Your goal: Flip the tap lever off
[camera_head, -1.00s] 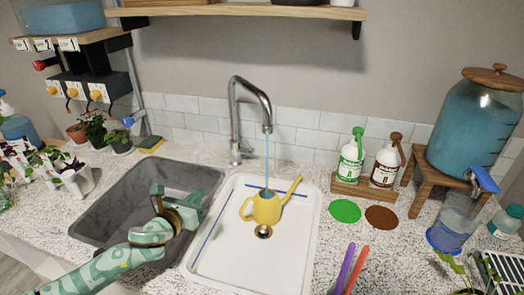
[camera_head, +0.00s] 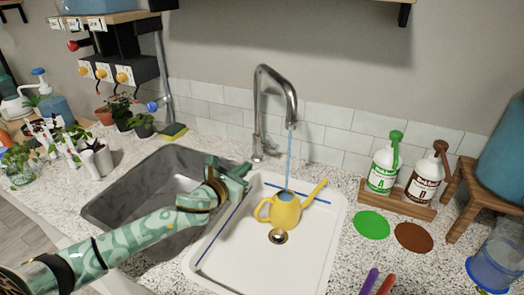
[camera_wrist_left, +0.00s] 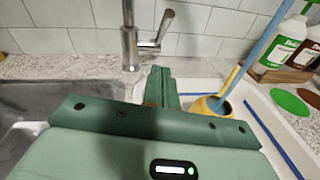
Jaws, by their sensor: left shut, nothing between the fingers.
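The chrome tap (camera_head: 258,110) stands behind the sinks, and blue water (camera_head: 289,158) runs from its spout into a yellow watering can (camera_head: 284,214) in the white basin. The tap lever (camera_wrist_left: 165,26) sticks up and to the right from the tap body in the left wrist view; it is small at the tap's base in the head view (camera_head: 270,149). My left gripper (camera_head: 243,170) is shut and empty, above the divide between the sinks, in front of the tap. In the wrist view its fingers (camera_wrist_left: 161,84) point at the tap base, below and apart from the lever.
The grey sink (camera_head: 110,210) lies left of the white basin (camera_head: 215,262). A yellow-green sponge (camera_head: 174,131) and potted plants sit behind left. Two pump bottles (camera_head: 384,170) stand in a wooden holder at right, behind green (camera_head: 372,225) and brown discs. A shelf overhangs above.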

